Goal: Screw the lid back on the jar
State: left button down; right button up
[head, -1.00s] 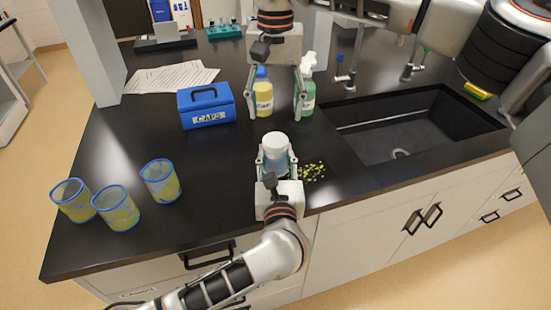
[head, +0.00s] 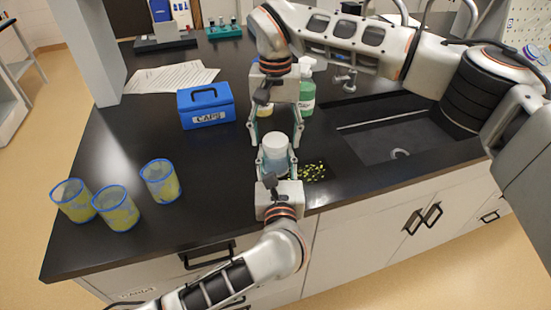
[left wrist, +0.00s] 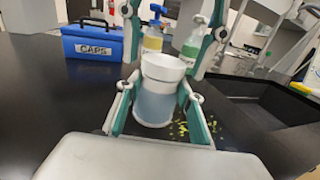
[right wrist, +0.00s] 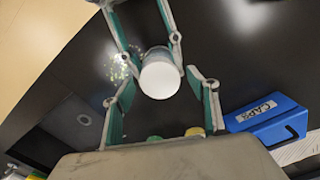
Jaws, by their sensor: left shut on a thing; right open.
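The jar (left wrist: 155,106) is pale blue and translucent and stands upright on the black counter. A white lid (head: 275,141) sits on its mouth and looks level; whether it is threaded cannot be told. My left gripper (head: 276,160) is shut on the jar's body from the near side. My right gripper (head: 276,138) points down from the far side, its open fingers spread either side of the lid. The right wrist view shows the white lid top (right wrist: 160,79) between those fingers, with gaps on both sides.
A blue CAPS box (head: 206,106) stands left of the jar. Soap bottles, one green (head: 307,95), stand behind. Yellow-green bits (head: 314,171) lie right of the jar, near the sink (head: 400,135). Several blue-rimmed cups (head: 160,181) stand at left.

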jog(key=c, duration=1.3)
jog(key=shift+o, duration=0.2)
